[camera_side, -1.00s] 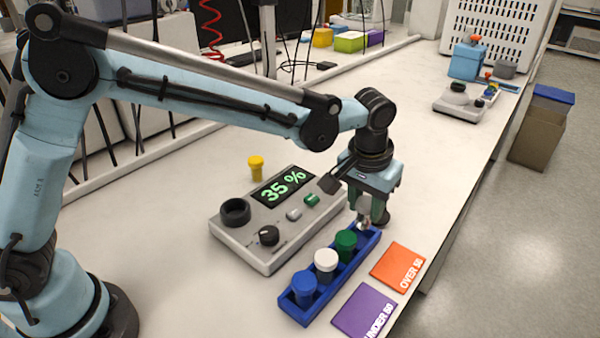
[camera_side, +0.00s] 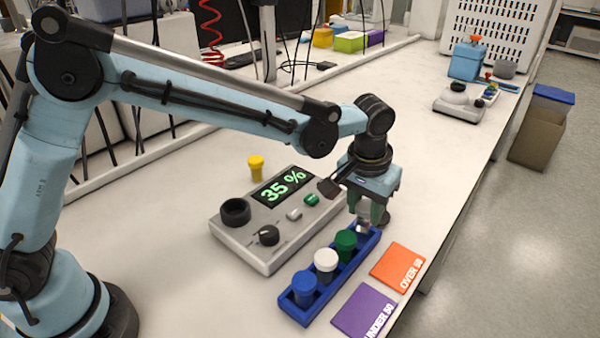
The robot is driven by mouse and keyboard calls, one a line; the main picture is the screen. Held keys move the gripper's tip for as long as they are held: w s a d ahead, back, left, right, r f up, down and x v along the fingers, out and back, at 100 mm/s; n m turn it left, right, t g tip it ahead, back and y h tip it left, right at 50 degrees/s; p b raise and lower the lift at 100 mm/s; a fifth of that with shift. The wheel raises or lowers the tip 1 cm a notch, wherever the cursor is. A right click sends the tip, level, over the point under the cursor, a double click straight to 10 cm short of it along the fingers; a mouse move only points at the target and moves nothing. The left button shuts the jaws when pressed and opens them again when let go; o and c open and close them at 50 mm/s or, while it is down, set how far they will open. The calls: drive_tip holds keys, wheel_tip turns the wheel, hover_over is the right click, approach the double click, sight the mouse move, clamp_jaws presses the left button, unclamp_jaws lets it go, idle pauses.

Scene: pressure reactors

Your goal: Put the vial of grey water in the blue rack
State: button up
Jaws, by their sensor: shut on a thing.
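My gripper (camera_side: 372,213) points down over the far end of the blue rack (camera_side: 328,303). It is shut on a small greyish vial (camera_side: 362,226), which is mostly hidden by the fingers. The vial is at the rack's far end slot; I cannot tell how deep it sits or whether it touches the rack. In the rack, a blue-capped vial (camera_side: 305,284), a white-capped vial (camera_side: 326,262) and a green-capped vial (camera_side: 346,242) stand upright in a row, the green one nearest my gripper.
A grey device (camera_side: 240,242) reading 35 % stands left of the rack. A yellow-capped vial (camera_side: 256,168) stands behind it. An orange card (camera_side: 397,265) and a purple card (camera_side: 364,311) lie right of the rack, near the bench edge.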

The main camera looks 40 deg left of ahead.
drive_tip(key=shift+f, duration=1.35)
drive_tip(key=shift+f, duration=0.3)
drive_tip(key=o, duration=1.2)
drive_tip(key=shift+o, duration=0.3)
drive_tip(key=o, duration=0.4)
drive_tip(key=shift+r, duration=3.5)
